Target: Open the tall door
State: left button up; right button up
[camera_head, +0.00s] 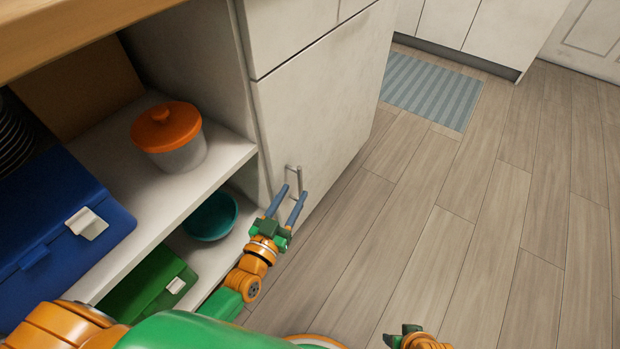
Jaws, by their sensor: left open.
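The tall white cabinet door (328,105) is below a drawer front (290,28) and looks shut. Its small metal bar handle (299,177) is low, near the door's left edge. My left gripper (293,192) is open, with its two blue fingers pointing at the handle. The fingertips are at the handle's lower end, one on each side of it in the picture; I cannot tell whether they touch it. My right gripper (406,334) shows only in part at the bottom edge, and its fingers cannot be made out.
Open shelves on the left hold an orange-lidded pot (170,135), a blue box (55,225), a teal bowl (212,217) and a green box (148,288). The wooden floor (480,230) right of the door is clear. A striped blue mat (430,90) lies farther back.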

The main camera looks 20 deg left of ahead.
aim_at(299, 184)
pick_arm(q)
jog(key=w, duration=0.1)
jog(key=w+b, duration=0.1)
jog(key=w, duration=0.2)
jog(key=shift+w+d+f, duration=0.1)
jog(key=shift+w+d, duration=0.05)
jog(key=shift+d, duration=0.15)
jog(key=shift+w, duration=0.25)
pick_arm(e)
jog(key=r, duration=0.3)
jog(key=shift+w+a+r, duration=0.15)
jog(key=shift+w+r, duration=0.15)
jog(key=shift+r, duration=0.1)
pick_arm(q)
grip_shut()
